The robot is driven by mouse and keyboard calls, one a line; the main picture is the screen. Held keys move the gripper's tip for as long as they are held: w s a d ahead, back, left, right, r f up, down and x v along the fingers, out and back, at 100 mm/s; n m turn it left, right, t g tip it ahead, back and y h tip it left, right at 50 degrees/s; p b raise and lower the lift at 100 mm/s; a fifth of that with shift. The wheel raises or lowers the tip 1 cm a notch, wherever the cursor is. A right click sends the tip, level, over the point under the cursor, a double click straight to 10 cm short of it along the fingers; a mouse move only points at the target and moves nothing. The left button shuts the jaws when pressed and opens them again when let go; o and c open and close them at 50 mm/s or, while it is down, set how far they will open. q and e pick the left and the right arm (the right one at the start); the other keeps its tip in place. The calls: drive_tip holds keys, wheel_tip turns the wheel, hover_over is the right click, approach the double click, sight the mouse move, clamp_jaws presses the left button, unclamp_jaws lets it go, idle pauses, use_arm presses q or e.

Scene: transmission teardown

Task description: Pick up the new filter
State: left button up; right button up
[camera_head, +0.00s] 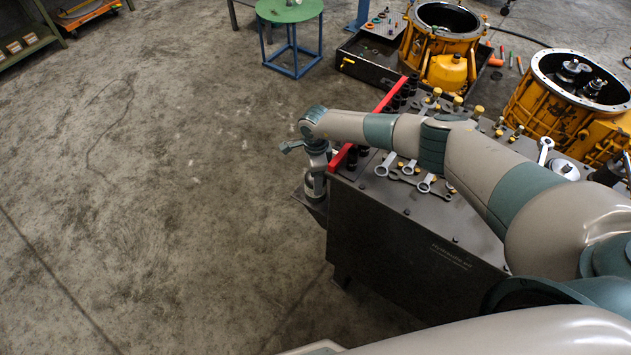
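My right arm reaches in from the right across the dark workbench. Its wrist bends down past the bench's left end, beside the red bar, with the hand end (314,187) low against the bench side. The fingers are too small and hidden to tell open from shut, and I cannot make out anything held. I cannot identify the new filter for certain. A pale round part (565,169) sits on the bench at the right, partly behind my arm; I cannot tell if it is the filter. My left gripper is not in view.
The dark bench (405,245) carries several wrenches (424,183), dark sockets and brass fittings, with a red bar (374,120) along its left edge. Yellow housings (548,105) stand behind. A green round table (289,10) is at the back. The floor at left is clear.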

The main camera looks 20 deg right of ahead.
drive_tip(key=shift+r, duration=0.15)
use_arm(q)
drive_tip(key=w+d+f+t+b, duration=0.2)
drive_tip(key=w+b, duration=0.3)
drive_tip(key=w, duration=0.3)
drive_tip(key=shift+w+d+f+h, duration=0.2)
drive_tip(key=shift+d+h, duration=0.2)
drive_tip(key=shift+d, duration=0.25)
use_arm(e)
wheel_tip(320, 180, up, 18)
